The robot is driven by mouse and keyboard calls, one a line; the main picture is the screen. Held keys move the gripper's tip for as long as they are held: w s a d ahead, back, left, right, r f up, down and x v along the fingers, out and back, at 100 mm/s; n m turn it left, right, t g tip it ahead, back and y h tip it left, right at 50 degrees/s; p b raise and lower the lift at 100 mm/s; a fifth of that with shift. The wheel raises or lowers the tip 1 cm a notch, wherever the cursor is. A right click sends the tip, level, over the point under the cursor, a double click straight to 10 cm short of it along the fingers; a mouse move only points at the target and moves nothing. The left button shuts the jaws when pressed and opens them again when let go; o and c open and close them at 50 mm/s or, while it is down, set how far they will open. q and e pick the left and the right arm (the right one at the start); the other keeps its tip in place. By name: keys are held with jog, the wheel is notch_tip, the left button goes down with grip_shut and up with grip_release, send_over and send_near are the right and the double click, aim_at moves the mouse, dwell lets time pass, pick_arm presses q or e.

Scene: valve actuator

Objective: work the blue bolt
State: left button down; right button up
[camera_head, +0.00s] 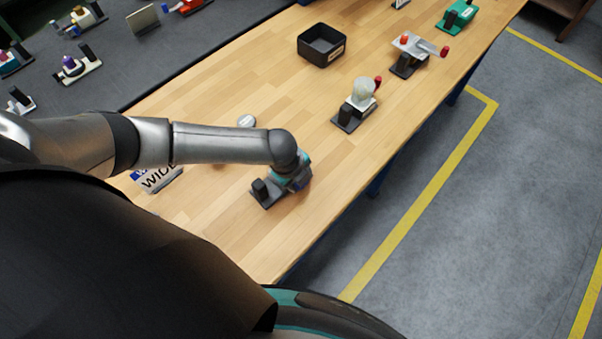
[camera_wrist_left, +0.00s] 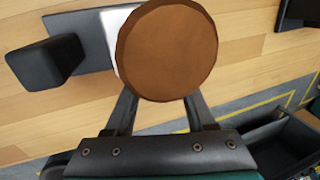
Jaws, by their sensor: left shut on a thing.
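My left gripper (camera_head: 293,176) is over a small fixture with a dark base (camera_head: 266,196) and an upright black block (camera_head: 260,187) on the wooden table. In the left wrist view, a brown round disc (camera_wrist_left: 168,48) stands between the fingers of the left gripper (camera_wrist_left: 163,100), and the gripper is shut on it or on the part under it. The disc hides the fingertips. The black block also shows in the left wrist view (camera_wrist_left: 45,62), left of the disc. I cannot make out any blue on the held part. The right gripper is out of view.
A black bin (camera_head: 322,45) stands farther back on the table (camera_head: 225,90). Fixtures with a pale knob (camera_head: 364,92), red-tipped handles (camera_head: 412,47) and a green body (camera_head: 458,15) line the right side. A lettered plate (camera_head: 160,178) lies left, under my arm. The table's front edge is close.

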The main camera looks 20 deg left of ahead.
pick_arm(q)
jog(key=shift+s+a+f+t+h, duration=0.15)
jog(key=shift+t+h, duration=0.1)
jog(key=shift+t, duration=0.3)
jog(key=shift+s+t+h, duration=0.1)
jog(key=shift+t+h, duration=0.15)
jog(key=shift+t, duration=0.3)
jog(key=shift+c, duration=1.2)
grip_release()
jog(key=p+v, duration=0.2)
jog(key=v, duration=1.3)
jog(key=shift+s, duration=0.15)
